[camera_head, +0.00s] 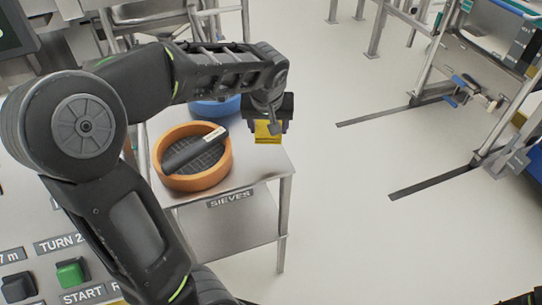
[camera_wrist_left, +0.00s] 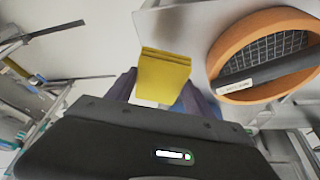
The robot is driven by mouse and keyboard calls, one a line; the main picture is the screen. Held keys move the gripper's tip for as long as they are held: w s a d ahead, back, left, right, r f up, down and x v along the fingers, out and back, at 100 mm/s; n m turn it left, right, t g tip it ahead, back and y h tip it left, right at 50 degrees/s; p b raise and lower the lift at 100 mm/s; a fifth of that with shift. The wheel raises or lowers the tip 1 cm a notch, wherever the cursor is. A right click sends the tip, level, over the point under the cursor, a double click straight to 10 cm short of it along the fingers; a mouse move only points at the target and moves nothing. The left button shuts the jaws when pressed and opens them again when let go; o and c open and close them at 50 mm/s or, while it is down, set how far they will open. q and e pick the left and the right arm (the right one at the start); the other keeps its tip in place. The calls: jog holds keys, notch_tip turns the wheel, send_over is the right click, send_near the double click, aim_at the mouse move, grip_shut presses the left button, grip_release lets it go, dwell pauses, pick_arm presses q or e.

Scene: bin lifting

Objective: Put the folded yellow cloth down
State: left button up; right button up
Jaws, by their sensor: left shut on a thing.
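The folded yellow cloth (camera_head: 268,131) is between the fingers of my left gripper (camera_head: 268,126), over the right part of the metal table marked SIEVES (camera_head: 258,168). In the left wrist view the cloth (camera_wrist_left: 163,78) shows as a flat folded block between the two fingertips (camera_wrist_left: 160,88). My left gripper is shut on it. I cannot tell whether the cloth touches the table top. My right gripper is not in view.
An orange round sieve (camera_head: 219,166) with a dark handheld tool (camera_head: 190,150) lying in it stands left of the cloth. A blue round thing (camera_head: 215,107) is behind it. Table room right of the sieve is clear. A control panel (camera_head: 60,262) is at lower left.

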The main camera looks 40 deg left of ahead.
pick_arm(q)
send_over(269, 157)
jog(key=s, duration=0.1)
jog(key=shift+s+d+f, duration=0.1)
jog(key=shift+d+f, duration=0.15)
jog(key=shift+f, duration=1.35)
jog(key=shift+d+f, duration=0.2)
jog(key=shift+f, duration=1.35)
jog(key=shift+f, duration=1.85)
jog(key=shift+b, duration=0.3)
jog(key=shift+f, duration=0.2)
jog(key=o, duration=1.3)
jog(key=shift+r, duration=0.15)
